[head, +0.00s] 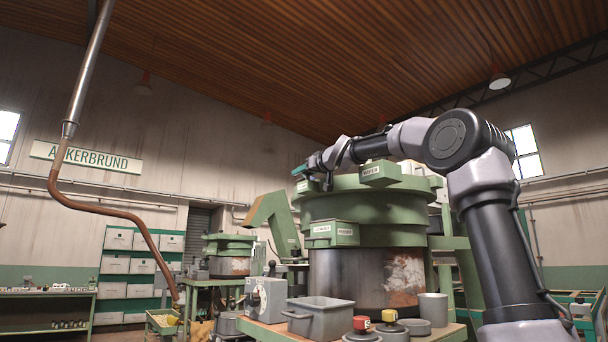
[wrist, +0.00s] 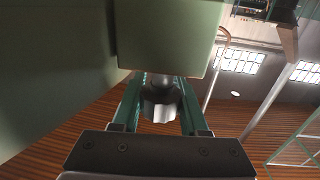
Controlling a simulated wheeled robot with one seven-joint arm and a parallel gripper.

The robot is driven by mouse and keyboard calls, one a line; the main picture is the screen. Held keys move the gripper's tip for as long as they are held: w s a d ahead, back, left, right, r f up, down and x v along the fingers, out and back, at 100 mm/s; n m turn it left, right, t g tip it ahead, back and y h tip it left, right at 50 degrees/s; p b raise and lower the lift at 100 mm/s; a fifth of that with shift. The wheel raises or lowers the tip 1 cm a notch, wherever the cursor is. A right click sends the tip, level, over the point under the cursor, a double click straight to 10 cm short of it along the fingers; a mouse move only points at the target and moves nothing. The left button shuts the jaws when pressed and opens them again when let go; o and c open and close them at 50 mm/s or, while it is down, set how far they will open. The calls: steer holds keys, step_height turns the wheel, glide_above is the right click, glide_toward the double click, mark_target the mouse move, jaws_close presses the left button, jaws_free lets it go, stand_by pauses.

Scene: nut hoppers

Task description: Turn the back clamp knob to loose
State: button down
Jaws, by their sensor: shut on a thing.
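My gripper (head: 301,171) is at the upper left of the rim of the large green hopper bowl (head: 330,205) in the head view. In the wrist view my gripper (wrist: 159,110) has its two green fingers on either side of a dark fluted knob (wrist: 160,104) and is shut on it. The knob sits against a pale green block (wrist: 168,38). No mark showing the knob's setting can be read. In the head view the knob cannot be made out at the fingertips.
Labelled green boxes (head: 333,234) sit on the bowl's side. Below, a bench holds a grey bin (head: 320,318), a grey control box (head: 266,298) and pots. A bent pipe (head: 115,222) hangs at the left. A smaller hopper (head: 229,245) stands behind.

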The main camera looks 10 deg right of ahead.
steer(key=shift+a+f+n+g+y, duration=0.1)
steer(key=shift+f+n+g+y, duration=0.1)
steer(key=shift+n+g+y, duration=0.4)
steer(key=shift+c, duration=2.1)
jaws_free()
steer(key=shift+r, duration=0.1)
step_height(320, 180, up, 10)
